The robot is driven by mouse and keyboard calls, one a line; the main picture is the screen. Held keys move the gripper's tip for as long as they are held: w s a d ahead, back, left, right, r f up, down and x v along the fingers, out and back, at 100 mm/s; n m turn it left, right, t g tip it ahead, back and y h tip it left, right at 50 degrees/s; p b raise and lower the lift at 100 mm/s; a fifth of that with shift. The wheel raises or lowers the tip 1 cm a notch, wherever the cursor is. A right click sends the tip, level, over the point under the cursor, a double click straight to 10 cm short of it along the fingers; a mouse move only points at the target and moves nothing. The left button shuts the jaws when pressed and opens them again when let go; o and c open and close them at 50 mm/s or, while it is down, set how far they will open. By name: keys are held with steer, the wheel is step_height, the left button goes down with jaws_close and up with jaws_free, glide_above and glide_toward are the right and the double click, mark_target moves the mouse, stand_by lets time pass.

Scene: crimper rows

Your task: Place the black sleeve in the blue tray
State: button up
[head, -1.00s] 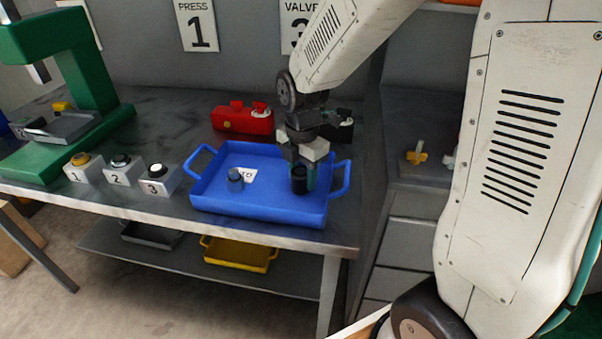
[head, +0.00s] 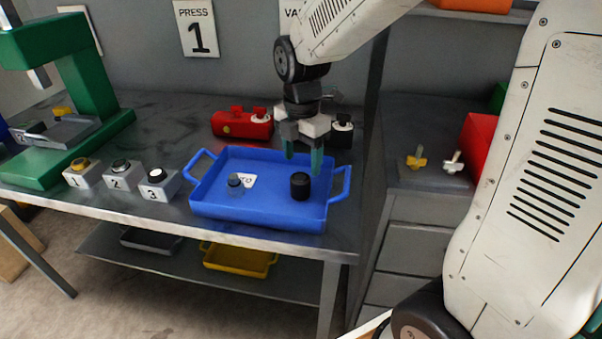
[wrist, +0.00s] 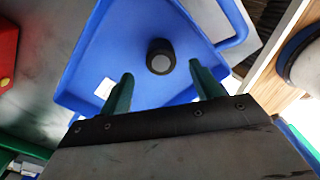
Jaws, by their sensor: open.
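The black sleeve (head: 300,187) stands upright on the floor of the blue tray (head: 262,208), in its right half. In the wrist view the sleeve (wrist: 160,58) shows from above, with a grey round top, beyond the fingertips. My gripper (head: 303,166) is open and empty, above and a little behind the sleeve, with its green fingers apart and clear of it. In the wrist view the fingers (wrist: 160,85) are spread to either side, and the blue tray (wrist: 100,58) fills the middle of the picture.
A red fixture (head: 242,125) stands behind the tray. Three numbered button boxes (head: 158,184) are left of it. A green press (head: 85,90) stands far left.

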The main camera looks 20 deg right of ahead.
mark_target(301, 176)
step_height(301, 176, up, 6)
steer(key=f, duration=0.1)
steer(key=s+d+r+m, duration=0.1)
steer(key=s+r+m, duration=0.3)
steer(key=s+m, duration=0.5)
steer(key=s+d+f+m+t, duration=0.1)
steer(key=s+m, duration=1.2)
steer(key=shift+d, duration=0.15)
